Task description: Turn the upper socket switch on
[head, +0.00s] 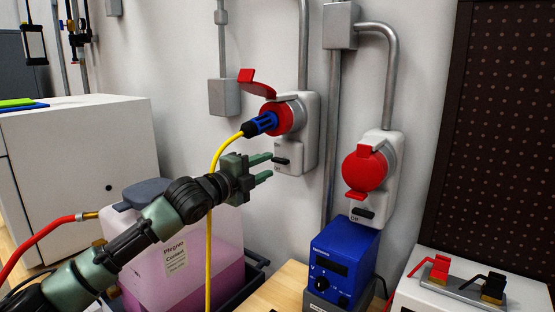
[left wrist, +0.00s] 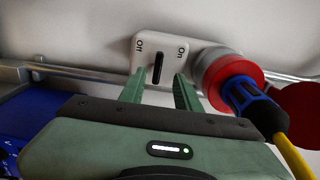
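The upper socket (head: 300,115) is a pale wall box with a round red outlet, its red lid raised, and a blue plug (head: 262,123) on a yellow cable in it. Its black switch (head: 281,160) sits below the outlet; in the left wrist view the switch (left wrist: 158,68) is a dark bar between the "Off" and "On" labels. I cannot tell which setting it is in. My left gripper (head: 267,167) is open and empty, pointing at the switch. In the left wrist view its green fingers (left wrist: 160,80) stand either side of the bar; contact is not clear. My right gripper is not in view.
A second socket (head: 385,150) with a closed red lid and its own black switch is lower right. A blue device (head: 343,255) stands below it. A pink-filled canister (head: 165,265) stands under my left arm.

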